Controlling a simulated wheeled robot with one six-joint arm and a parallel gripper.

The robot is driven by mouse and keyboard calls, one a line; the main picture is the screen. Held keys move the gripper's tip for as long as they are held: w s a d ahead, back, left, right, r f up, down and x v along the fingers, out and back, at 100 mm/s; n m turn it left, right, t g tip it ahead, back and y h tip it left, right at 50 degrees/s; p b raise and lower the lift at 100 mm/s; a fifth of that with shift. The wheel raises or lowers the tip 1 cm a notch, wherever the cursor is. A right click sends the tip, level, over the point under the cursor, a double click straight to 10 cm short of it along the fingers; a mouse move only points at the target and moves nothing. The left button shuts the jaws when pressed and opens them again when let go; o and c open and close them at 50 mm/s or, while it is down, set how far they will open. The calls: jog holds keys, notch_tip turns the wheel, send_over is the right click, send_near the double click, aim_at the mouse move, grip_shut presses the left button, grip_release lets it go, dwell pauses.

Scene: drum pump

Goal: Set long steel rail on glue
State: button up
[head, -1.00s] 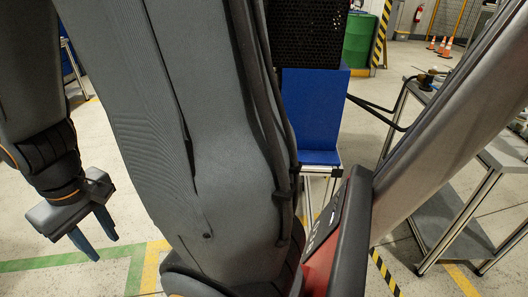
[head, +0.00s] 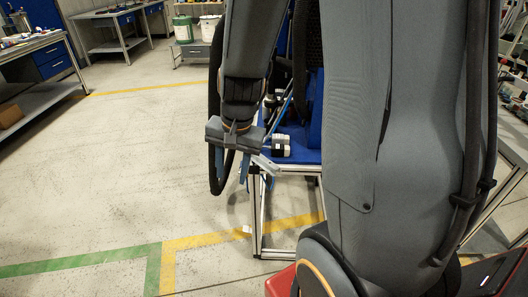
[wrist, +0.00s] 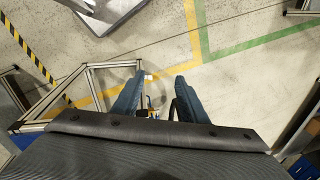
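My gripper (head: 231,177) hangs fingers down at the near left corner of a blue-topped table (head: 308,142). Its two blue fingers stand apart, with no held object visible; they also show spread in the wrist view (wrist: 159,80). A pale metallic piece (head: 266,163) shows just right of the fingers at the table corner; I cannot tell whether it is a rail or part of the table. A small black and white object (head: 281,146) is on the tabletop. I cannot make out the long steel rail or the glue; my arm hides much of the table.
The table's metal frame (head: 257,215) stands below and right of my gripper. Workbenches (head: 112,20) and buckets (head: 183,29) stand at the back. The floor on the left is open, with green and yellow lines. Yellow-black tape (wrist: 27,48) shows in the wrist view.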

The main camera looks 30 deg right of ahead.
jog(key=w+d+f+m+t+p, duration=0.1)
jog(key=w+d+m, duration=0.3)
jog(key=m, duration=0.4)
jog(key=w+d+f+m+t+p, duration=0.1)
jog(key=w+d+m+p, duration=0.1)
jog(key=w+d+m, duration=0.3)
jog(key=w+d+f+m+p, duration=0.1)
jog(key=w+d+m, duration=0.3)
jog(key=m, duration=0.7)
jog(key=shift+w+d+m+t+p, duration=0.15)
jog(key=shift+d+t+p, duration=0.05)
jog(key=shift+d, duration=0.45)
jog(key=shift+w+d+m+t+p, duration=0.15)
jog(key=shift+d+t+p, duration=0.05)
jog(key=shift+d, duration=0.45)
jog(key=shift+w+d+f+m, duration=0.15)
jog(key=shift+d+f+m, duration=0.05)
jog(key=shift+f+m, duration=0.1)
jog(key=x, duration=0.2)
jog(key=b+x, duration=0.1)
jog(key=x, duration=0.4)
jog(key=shift+d+f, duration=0.25)
jog(key=shift+d, duration=0.1)
grip_shut()
